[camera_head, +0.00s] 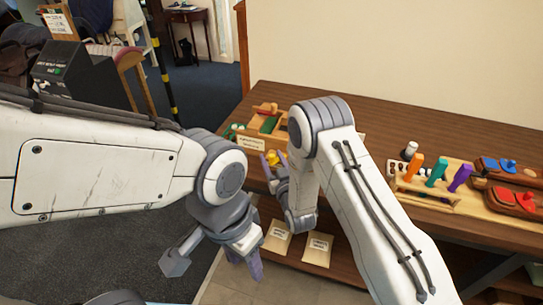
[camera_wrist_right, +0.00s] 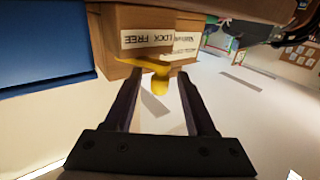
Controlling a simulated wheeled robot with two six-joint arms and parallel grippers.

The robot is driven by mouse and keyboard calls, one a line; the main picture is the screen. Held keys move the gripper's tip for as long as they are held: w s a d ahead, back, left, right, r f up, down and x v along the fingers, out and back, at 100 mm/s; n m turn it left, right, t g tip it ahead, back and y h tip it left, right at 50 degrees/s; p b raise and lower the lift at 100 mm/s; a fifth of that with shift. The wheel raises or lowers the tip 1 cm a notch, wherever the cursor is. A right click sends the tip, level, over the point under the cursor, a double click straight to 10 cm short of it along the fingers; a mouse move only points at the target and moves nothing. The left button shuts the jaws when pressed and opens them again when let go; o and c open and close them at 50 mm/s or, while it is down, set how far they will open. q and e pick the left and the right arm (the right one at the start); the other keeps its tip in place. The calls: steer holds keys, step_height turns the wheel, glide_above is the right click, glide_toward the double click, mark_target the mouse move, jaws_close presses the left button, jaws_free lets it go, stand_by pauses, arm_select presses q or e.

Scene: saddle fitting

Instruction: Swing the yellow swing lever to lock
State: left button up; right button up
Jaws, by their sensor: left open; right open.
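The yellow swing lever (camera_wrist_right: 160,84) shows in the right wrist view, in front of a wooden block (camera_wrist_right: 115,22) with upside-down white labels, one reading "LOCK FREE". In the head view the yellow lever (camera_head: 273,158) is at the table's front edge, partly hidden by my right arm. My right gripper (camera_wrist_right: 159,74) is open, with the lever showing between its fingertips; I cannot tell whether they touch it. In the head view my right gripper (camera_head: 276,172) hangs at the table edge. My left gripper (camera_head: 214,262) is open and empty, lower and in front of the table.
The wooden table (camera_head: 390,125) carries a rack with orange (camera_head: 414,167), teal (camera_head: 437,171) and purple (camera_head: 460,178) pegs at right. Two labelled packets (camera_head: 317,250) lie on the lower shelf.

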steer(key=shift+w+a, duration=0.1)
steer(key=shift+w, duration=0.1)
jaws_close()
